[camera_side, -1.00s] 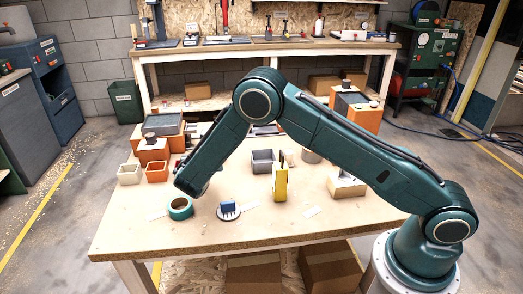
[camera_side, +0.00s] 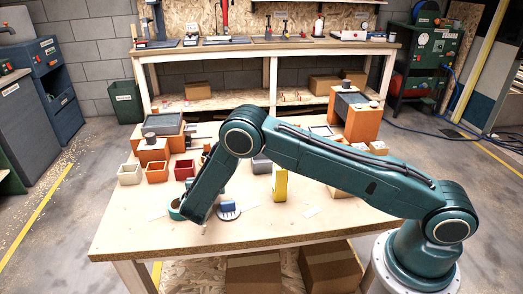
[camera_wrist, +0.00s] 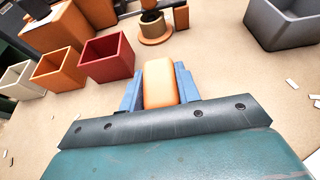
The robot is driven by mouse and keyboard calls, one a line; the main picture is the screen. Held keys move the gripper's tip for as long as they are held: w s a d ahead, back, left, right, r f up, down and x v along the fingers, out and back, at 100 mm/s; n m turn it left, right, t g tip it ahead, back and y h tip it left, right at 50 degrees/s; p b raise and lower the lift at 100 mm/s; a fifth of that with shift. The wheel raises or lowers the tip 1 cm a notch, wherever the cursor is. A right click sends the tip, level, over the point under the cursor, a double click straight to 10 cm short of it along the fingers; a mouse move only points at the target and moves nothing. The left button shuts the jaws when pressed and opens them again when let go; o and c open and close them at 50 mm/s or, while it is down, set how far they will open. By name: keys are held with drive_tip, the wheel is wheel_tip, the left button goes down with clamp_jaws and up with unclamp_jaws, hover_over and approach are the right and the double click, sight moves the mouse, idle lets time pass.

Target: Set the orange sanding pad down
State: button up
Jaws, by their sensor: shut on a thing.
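In the wrist view the orange sanding pad (camera_wrist: 160,84) sits between the two blue fingers of my gripper (camera_wrist: 159,88), which are shut on its sides. The pad points away from the wrist, toward the bins. I cannot tell from this view whether its far end touches the table.
A red bin (camera_wrist: 107,62), an orange bin (camera_wrist: 57,70) and a cream bin (camera_wrist: 22,80) stand left of the pad. A grey bin (camera_wrist: 284,28) is at right. A teal tape roll (camera_side: 174,212), a blue brush (camera_side: 228,205) and a yellow block (camera_side: 280,184) stand nearer the front.

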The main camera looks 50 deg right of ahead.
drive_tip(key=shift+f, duration=0.25)
drive_tip(key=shift+f, duration=0.15)
drive_tip(key=o, duration=1)
drive_tip(key=v, duration=1.2)
